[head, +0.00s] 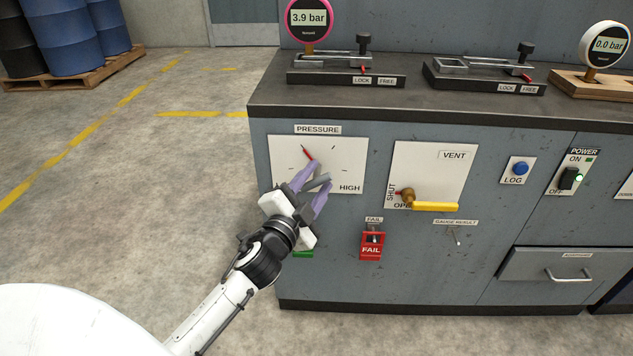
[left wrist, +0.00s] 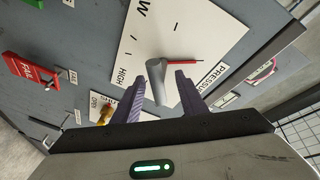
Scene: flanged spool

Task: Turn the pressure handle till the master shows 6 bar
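The pressure handle is a grey bar (left wrist: 157,80) with a red pointer (head: 308,153) on a white plate (head: 345,165) marked PRESSURE and HIGH. In the head view the pointer leans up and left. My left gripper (head: 316,179) is at the plate, partly hiding the handle. In the left wrist view the purple fingers (left wrist: 156,90) stand open on both sides of the grey bar, with gaps visible. A pink-rimmed gauge (head: 309,17) on the bench reads 3.9 bar. A white gauge (head: 604,45) at the right reads 0.0 bar. I cannot read which is the master. My right gripper is not in view.
Right of the plate is the VENT panel (head: 448,168) with a yellow lever (head: 435,206). A blue LOG button (head: 519,168) and POWER switch (head: 569,178) are farther right.

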